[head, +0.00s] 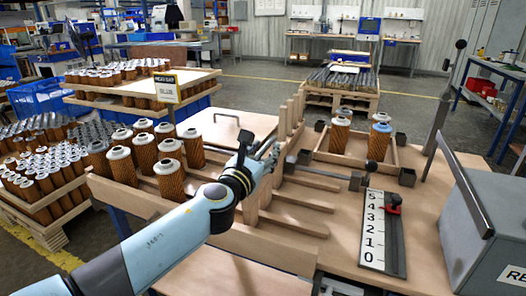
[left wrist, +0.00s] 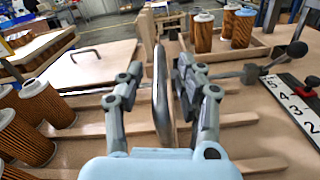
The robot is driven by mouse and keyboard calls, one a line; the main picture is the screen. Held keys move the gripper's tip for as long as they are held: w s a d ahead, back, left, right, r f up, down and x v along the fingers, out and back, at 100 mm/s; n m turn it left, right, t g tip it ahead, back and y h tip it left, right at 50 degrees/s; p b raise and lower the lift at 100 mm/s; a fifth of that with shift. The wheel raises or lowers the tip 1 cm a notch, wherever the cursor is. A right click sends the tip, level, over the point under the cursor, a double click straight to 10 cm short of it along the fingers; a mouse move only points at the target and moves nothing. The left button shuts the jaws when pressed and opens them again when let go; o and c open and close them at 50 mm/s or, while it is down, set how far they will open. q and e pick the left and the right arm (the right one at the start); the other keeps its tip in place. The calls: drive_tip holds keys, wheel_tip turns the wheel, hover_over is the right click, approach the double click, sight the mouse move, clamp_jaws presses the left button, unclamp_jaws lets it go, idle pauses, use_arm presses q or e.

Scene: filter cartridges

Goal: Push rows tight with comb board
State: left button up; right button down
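Several orange pleated filter cartridges with pale caps (head: 168,180) stand in rows on the left of the wooden bench. A wooden comb board (head: 290,118) with upright slats stands across the bench behind my left gripper (head: 268,155). In the left wrist view, my left gripper (left wrist: 162,75) has its fingers spread on both sides of an upright dark grey bar (left wrist: 161,100). Gaps seem to show beside the bar, so it does not look clamped. Filters also show at the left of that view (left wrist: 45,100). My right gripper is not in view.
A wooden tray (head: 325,158) holds a few filters at the back right. A number scale (head: 373,232) with a red slider and a grey box (head: 488,225) are at the right. Long wooden slats (head: 300,200) lie on the bench. Filter crates stand at the left.

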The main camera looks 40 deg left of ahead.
use_arm(q)
clamp_jaws()
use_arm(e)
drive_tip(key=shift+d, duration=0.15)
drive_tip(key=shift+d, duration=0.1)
